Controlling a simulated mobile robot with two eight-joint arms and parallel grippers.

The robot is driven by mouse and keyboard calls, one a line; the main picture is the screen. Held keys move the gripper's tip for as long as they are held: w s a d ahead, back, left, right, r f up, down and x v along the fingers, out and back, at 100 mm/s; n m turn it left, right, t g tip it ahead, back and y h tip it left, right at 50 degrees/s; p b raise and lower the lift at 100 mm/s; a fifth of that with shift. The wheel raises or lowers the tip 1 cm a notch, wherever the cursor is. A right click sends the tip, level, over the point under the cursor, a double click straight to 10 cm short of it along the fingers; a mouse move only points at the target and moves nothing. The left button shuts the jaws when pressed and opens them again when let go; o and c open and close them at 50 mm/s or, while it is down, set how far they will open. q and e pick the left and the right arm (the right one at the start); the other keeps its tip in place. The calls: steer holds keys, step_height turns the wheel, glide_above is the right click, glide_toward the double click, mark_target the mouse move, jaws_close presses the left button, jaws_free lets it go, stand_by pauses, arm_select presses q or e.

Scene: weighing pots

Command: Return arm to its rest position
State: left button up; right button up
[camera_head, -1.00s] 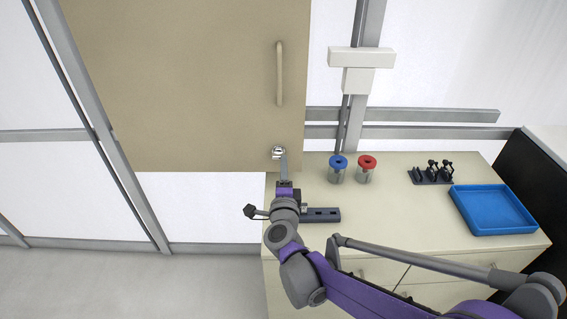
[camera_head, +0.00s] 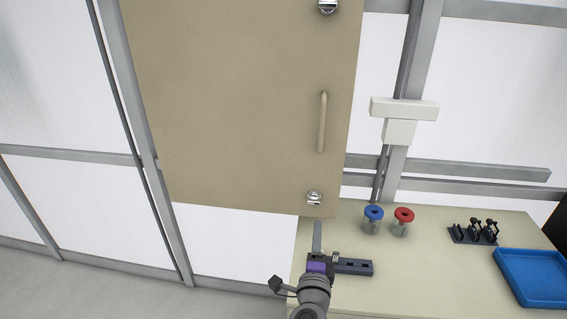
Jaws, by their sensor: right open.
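My right gripper (camera_head: 318,239) shows at the bottom middle of the head view, in front of the lower edge of a tan cabinet door (camera_head: 240,110). It is seen nearly edge-on, and nothing shows held in it. A metal latch (camera_head: 314,198) on the door is just above the fingertips; I cannot tell whether they touch. My left gripper is not in view. Most of my right arm is below the frame.
The door has a vertical handle (camera_head: 322,122). Floor shows at lower left.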

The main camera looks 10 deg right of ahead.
steer(key=s+a+r+n+g+y+p, duration=0.25)
steer(key=s+a+n+y+p, duration=0.4)
steer(key=n, duration=0.75)
steer(key=s+d+f+n+g, duration=0.3)
steer(key=s+d+f+g, duration=0.1)
steer(key=s, duration=0.4)
steer(key=s+d+f+n+g+h+p, duration=0.1)
steer(key=s+d+f+n+g, duration=0.3)
steer(key=s, duration=0.5)
steer(key=shift+s+d+g, duration=0.25)
steer(key=shift+d+g, duration=0.2)
steer(key=shift+g, duration=0.3)
steer(key=shift+f+h, duration=0.1)
steer(key=shift+h, duration=0.15)
